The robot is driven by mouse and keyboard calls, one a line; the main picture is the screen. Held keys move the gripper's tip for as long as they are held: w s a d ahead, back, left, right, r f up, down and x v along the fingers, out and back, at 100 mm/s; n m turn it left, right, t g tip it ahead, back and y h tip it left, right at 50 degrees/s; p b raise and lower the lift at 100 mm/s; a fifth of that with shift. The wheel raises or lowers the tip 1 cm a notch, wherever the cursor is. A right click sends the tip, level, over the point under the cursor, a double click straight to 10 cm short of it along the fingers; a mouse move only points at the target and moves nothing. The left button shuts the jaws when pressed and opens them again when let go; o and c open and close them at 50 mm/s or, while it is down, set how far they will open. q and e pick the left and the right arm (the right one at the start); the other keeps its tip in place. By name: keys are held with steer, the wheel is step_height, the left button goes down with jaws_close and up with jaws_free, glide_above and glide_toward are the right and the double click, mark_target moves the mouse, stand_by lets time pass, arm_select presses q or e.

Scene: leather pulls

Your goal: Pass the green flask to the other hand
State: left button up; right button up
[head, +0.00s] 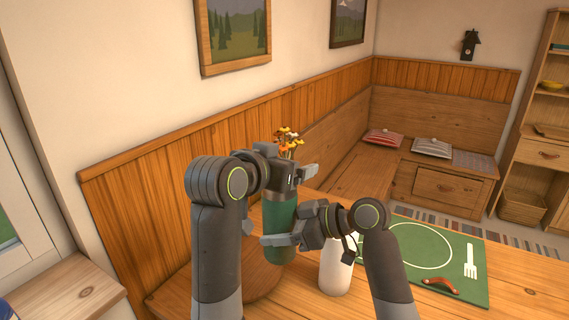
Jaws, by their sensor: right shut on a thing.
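The green flask (281,220) stands upright in the middle of the head view, with a grey band near its top. My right gripper (282,238) comes from the right and is shut on the flask's body; one finger crosses its front and the other is mostly hidden. My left gripper (289,167) is at the flask's top, its fingers apart. It hides the top of the flask, and I cannot tell whether it touches it.
A white bottle-like thing (337,270) stands close beside my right gripper. Yellow and orange flowers (288,138) show behind my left gripper. The table (520,292) is clear at front right.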

arm_select(q)
steer(key=c, duration=1.5)
arm_select(e)
steer(key=shift+r, duration=0.1)
arm_select(q)
steer(key=shift+r, duration=0.1)
steer(key=shift+c, duration=0.2)
arm_select(e)
steer(key=o, duration=1.4)
steer(key=shift+c, duration=0.2)
steer(key=shift+d, duration=0.1)
